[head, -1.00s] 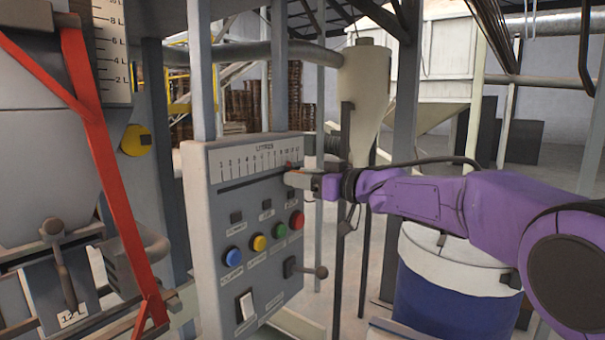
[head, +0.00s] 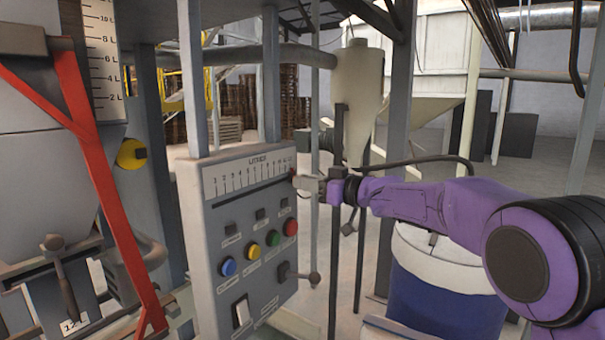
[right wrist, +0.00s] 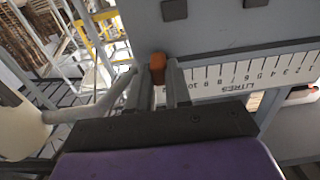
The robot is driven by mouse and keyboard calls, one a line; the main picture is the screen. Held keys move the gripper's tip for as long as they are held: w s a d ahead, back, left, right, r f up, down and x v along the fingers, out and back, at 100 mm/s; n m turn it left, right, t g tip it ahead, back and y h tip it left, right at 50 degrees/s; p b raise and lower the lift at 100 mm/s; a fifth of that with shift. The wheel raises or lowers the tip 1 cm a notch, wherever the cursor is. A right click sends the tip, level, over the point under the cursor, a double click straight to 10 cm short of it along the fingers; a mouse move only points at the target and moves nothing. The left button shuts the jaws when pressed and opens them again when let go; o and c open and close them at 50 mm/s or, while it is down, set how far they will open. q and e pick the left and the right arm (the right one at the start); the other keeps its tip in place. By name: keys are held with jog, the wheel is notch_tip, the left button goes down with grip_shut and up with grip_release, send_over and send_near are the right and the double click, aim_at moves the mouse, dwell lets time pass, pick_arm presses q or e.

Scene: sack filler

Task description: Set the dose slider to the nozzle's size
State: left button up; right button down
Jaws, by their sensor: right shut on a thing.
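The dose slider's orange knob (right wrist: 157,66) sits between the fingers of my right gripper (right wrist: 160,82) in the right wrist view. The gripper is shut on it. In the head view my right gripper (head: 298,181) is at the right end of the LITRES scale (head: 248,172), by the high numbers. The wrist view shows the scale (right wrist: 245,75) upside down, with the knob past the 10 mark; the mark right at the knob is hidden. The nozzle's label (head: 73,326) at the lower left seems to read 12 L. My left gripper is not in view.
The grey control panel (head: 218,208) carries a blue button (head: 228,267), yellow, green and red buttons, a lever (head: 298,275) and a white switch (head: 241,312). A red frame bar (head: 95,165) stands at left. A blue and white drum (head: 445,290) stands below my right arm.

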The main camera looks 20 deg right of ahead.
jog(key=shift+r, duration=0.1)
jog(key=c, duration=1.2)
grip_release()
jog(key=shift+o, duration=0.8)
jog(key=shift+w, duration=0.15)
jog(key=shift+w+f, duration=0.2)
jog(key=shift+w, duration=0.05)
jog(key=b+v, duration=0.4)
jog(key=v, duration=0.6)
jog(key=shift+s+d, duration=0.2)
jog(key=shift+s, duration=0.05)
